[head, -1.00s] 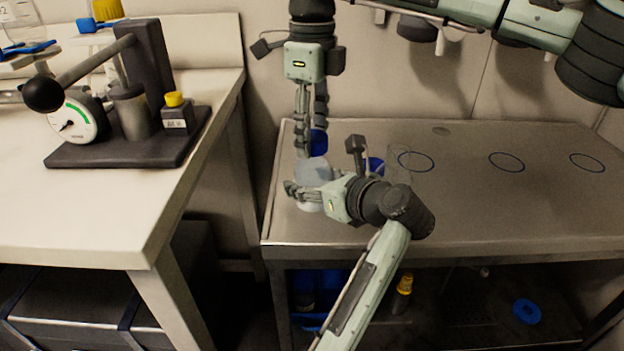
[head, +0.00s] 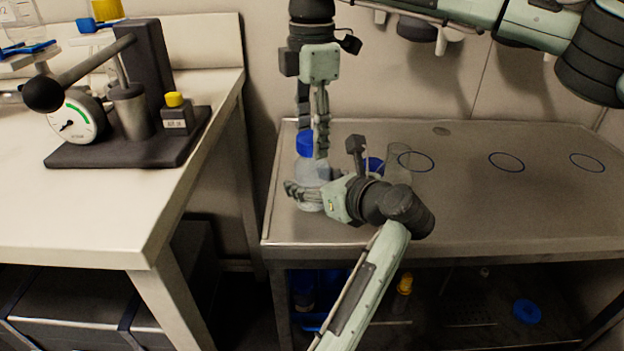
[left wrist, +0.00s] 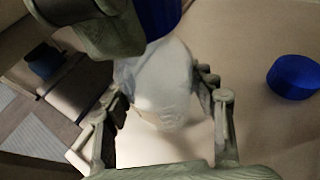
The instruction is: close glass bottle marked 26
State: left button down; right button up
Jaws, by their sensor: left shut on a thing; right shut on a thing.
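A clear glass bottle (head: 312,170) with a blue cap (head: 305,144) at its top stands near the left end of the metal table; no number on it is legible. My left gripper (head: 308,190) is shut around the bottle's body from the side. In the left wrist view its fingers flank the pale bottle (left wrist: 160,85). My right gripper (head: 313,140) points down from above, shut on the blue cap. The cap (left wrist: 158,15) also shows at the top of the left wrist view, beside a right finger. Whether the cap is fully seated is hidden.
Another blue cap (head: 375,165) lies behind my left wrist, also visible in the left wrist view (left wrist: 295,77). A clear glass vessel (head: 398,165) stands beside it. The table's right side (head: 500,205) is free. A pale bench (head: 95,205) with a press stands left, across a gap.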

jog(key=o, duration=1.3)
jog(key=shift+o, duration=0.2)
notch_tip(320, 180, up, 12)
pick_arm(q)
jog(key=shift+c, duration=2.3)
grip_release()
